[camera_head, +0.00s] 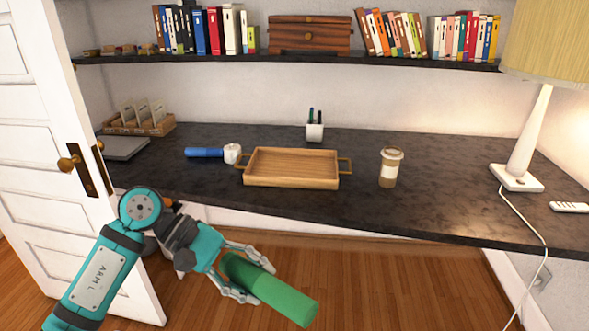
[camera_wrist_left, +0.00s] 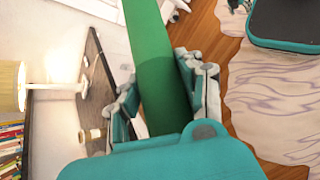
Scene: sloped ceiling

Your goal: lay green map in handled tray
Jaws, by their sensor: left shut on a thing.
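The green map (camera_head: 284,295) is a rolled green tube. My left gripper (camera_head: 250,278) is shut around it near one end, below and in front of the desk's front edge. In the left wrist view the green map (camera_wrist_left: 148,45) runs up between the fingers of my left gripper (camera_wrist_left: 165,95). The handled tray (camera_head: 291,168) is a wooden tray with a handle at each side, on the dark desk. Its inside looks empty. The map is apart from the tray, nearer to me and lower in the picture. My right gripper does not show in the head view.
On the dark desk (camera_head: 450,206), a blue roll (camera_head: 204,153) and a white cup (camera_head: 232,153) lie left of the tray. A coffee cup (camera_head: 389,168) stands right of it, a pen holder (camera_head: 314,131) behind. A lamp (camera_head: 525,140) stands far right. An open door (camera_head: 40,150) is at left.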

